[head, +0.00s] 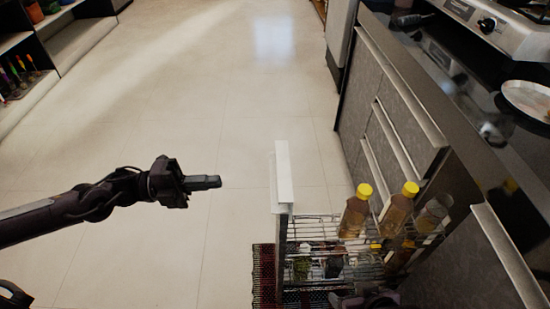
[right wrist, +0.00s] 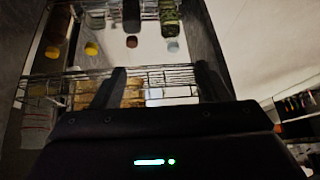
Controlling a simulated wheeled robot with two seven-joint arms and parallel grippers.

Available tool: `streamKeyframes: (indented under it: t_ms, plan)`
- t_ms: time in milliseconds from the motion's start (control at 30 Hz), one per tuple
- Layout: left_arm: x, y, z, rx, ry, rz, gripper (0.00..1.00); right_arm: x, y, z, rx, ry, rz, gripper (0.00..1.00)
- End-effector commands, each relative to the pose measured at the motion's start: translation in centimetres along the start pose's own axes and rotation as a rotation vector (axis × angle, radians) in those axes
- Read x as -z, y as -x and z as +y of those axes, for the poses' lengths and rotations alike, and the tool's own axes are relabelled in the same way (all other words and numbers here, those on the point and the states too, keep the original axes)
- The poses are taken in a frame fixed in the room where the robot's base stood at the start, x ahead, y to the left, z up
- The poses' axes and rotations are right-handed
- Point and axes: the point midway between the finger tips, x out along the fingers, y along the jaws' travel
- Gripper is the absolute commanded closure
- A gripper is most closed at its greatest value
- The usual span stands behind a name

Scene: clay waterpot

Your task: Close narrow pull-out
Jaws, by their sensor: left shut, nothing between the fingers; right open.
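The narrow pull-out (head: 283,178) stands drawn out from the counter on the right, its pale front edge-on and facing left. Its wire racks (head: 315,222) hold bottles with yellow caps (head: 355,212) and small jars. My left gripper (head: 212,182) is shut and empty, over the floor left of the pull-out front and apart from it. My right gripper (head: 368,298) is partly cut off at the bottom edge, by the near side of the racks. In the right wrist view it is open (right wrist: 160,80), with rack wires (right wrist: 160,76) beyond its fingers; contact cannot be told.
A dark red patterned rug (head: 265,275) lies under the pull-out. Grey cabinet fronts with long handles (head: 400,85) line the right, under a dark counter with a stove (head: 500,25). Shelves (head: 28,60) stand at the upper left. The floor between is clear.

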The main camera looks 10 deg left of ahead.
Motion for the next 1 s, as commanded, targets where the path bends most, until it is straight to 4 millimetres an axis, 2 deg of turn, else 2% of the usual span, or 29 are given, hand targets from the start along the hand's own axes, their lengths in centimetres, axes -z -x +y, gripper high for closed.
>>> streamKeyframes:
  t_ms: [33, 100, 167, 267, 367, 767, 833, 1000]
  plan:
    - [-0.5, 1.4, -0.8, -0.043, -0.023, -0.009, 1.00, -1.4, 0.6, -0.2, 0.004, -0.004, -0.069, 0.31]
    - [-1.0, 2.7, -0.9, -0.077, -0.043, -0.016, 1.00, -3.1, 0.7, -0.3, 0.007, -0.006, -0.135, 0.31]
    - [-1.1, 3.1, -0.8, -0.091, -0.053, -0.019, 1.00, -3.9, 0.7, -0.4, 0.009, -0.007, -0.162, 0.31]
    - [-1.3, 2.8, -0.6, -0.093, -0.057, -0.019, 1.00, -4.2, 0.4, -0.6, 0.013, -0.004, -0.163, 0.31]
    - [-1.3, 1.4, -0.4, -0.090, -0.057, -0.018, 1.00, -4.0, -0.1, -1.0, 0.021, 0.002, -0.132, 0.31]
    - [-1.4, -7.2, 0.2, -0.088, -0.058, -0.016, 1.00, -2.5, -1.0, -2.9, 0.063, 0.028, 0.010, 0.31]
    - [-1.5, -8.3, 0.3, -0.088, -0.057, -0.017, 1.00, -1.0, -0.9, -2.9, 0.061, 0.028, 0.075, 0.31]
    - [-1.5, -10.0, 0.5, -0.092, -0.055, -0.019, 1.00, 1.1, -0.6, -2.7, 0.058, 0.028, 0.166, 0.31]
